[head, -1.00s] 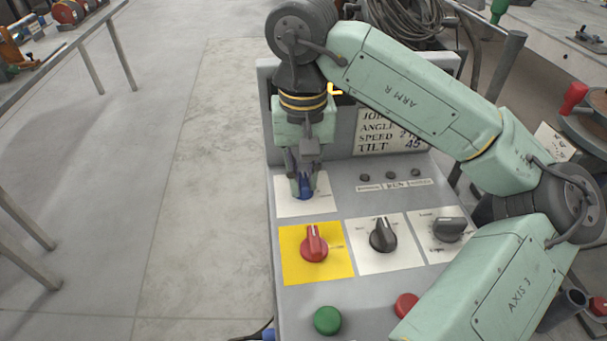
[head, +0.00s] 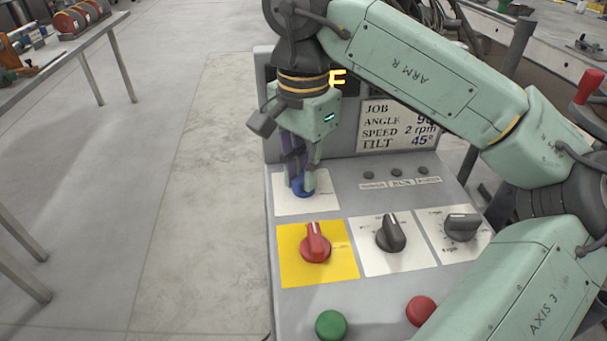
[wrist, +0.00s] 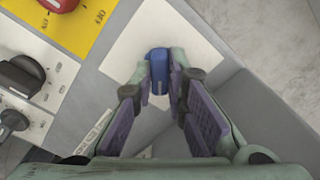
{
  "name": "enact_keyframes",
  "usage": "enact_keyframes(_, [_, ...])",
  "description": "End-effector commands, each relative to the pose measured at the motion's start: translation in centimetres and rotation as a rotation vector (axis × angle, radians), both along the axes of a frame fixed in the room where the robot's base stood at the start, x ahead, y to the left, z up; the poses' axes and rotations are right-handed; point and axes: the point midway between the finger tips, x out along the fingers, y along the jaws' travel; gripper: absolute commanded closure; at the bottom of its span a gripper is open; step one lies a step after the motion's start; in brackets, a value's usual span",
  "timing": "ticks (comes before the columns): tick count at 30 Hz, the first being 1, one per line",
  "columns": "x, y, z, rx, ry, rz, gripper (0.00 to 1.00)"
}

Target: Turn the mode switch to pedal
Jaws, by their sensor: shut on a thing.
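The blue knob (head: 303,187) sits on a white plate (head: 322,205) at the upper left of the sloped control panel. My gripper (head: 300,186) comes down on it from above, its fingers on either side of it. In the wrist view the blue knob (wrist: 158,72) stands between the two fingertips (wrist: 159,75), which are closed on it. The plate's lettering is too small or hidden to read, so I cannot tell which label the knob points to.
Below are a red knob (head: 315,243) on a yellow plate and two black knobs (head: 391,234) (head: 461,228) on white plates. A green button (head: 331,325) and a red button (head: 420,310) lie nearer. A job sign (head: 399,125) stands behind.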

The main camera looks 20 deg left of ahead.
Motion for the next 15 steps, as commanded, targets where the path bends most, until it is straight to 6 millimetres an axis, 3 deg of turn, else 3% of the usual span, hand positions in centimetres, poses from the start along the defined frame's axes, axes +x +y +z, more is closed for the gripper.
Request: enact_keyframes(15, [0.01,-0.03,-0.10,-0.001,0.000,-0.465,1.00])
